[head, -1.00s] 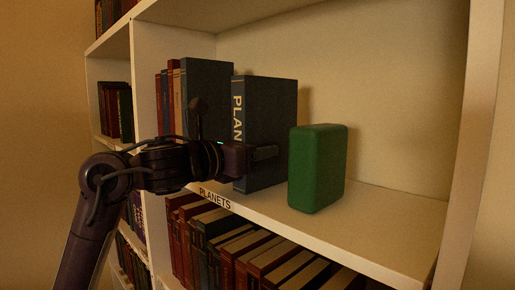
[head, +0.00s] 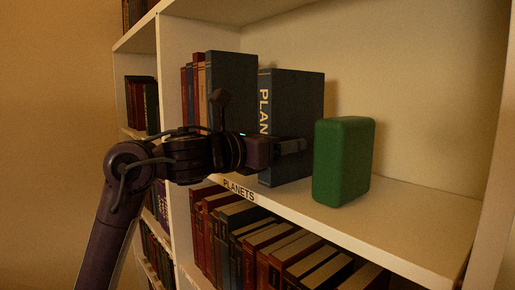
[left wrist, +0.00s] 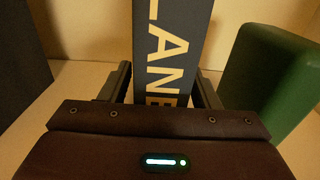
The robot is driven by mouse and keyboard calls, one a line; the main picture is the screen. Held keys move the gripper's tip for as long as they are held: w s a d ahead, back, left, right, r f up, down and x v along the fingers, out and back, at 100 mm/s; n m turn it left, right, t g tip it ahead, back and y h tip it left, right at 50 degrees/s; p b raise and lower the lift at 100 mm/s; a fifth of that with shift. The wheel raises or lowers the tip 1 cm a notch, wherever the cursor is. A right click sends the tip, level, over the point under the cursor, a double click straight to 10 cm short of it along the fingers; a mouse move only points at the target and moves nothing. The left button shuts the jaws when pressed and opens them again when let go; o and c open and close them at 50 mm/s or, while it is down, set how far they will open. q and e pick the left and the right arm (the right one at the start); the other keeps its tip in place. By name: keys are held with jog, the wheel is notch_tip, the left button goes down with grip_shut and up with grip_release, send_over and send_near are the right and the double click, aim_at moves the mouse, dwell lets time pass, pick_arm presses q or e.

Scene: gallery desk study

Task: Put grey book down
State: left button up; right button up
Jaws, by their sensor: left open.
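The grey book (head: 301,112), with "PLAN" lettering on its spine, stands upright on the shelf (head: 418,222) above the "PLANETS" label (head: 239,190). In the left wrist view the lettered spine of the grey book (left wrist: 170,40) shows between my two fingers. My left gripper (head: 292,146) is open, at the lower part of the spine, with one finger on each side. I cannot tell whether the fingers touch the book. My right gripper is not in view.
A green block (head: 342,162) stands just right of the grey book, with a gap between. More books (head: 230,82) stand close on its left. The shelf right of the green block is clear. A row of books (head: 262,240) fills the shelf below.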

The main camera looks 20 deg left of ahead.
pick_arm(q)
jog(key=b+v, duration=0.4)
jog(key=v, duration=0.7)
jog(key=shift+s+b, duration=0.15)
jog(key=shift+b, duration=0.25)
jog(key=shift+a, duration=0.1)
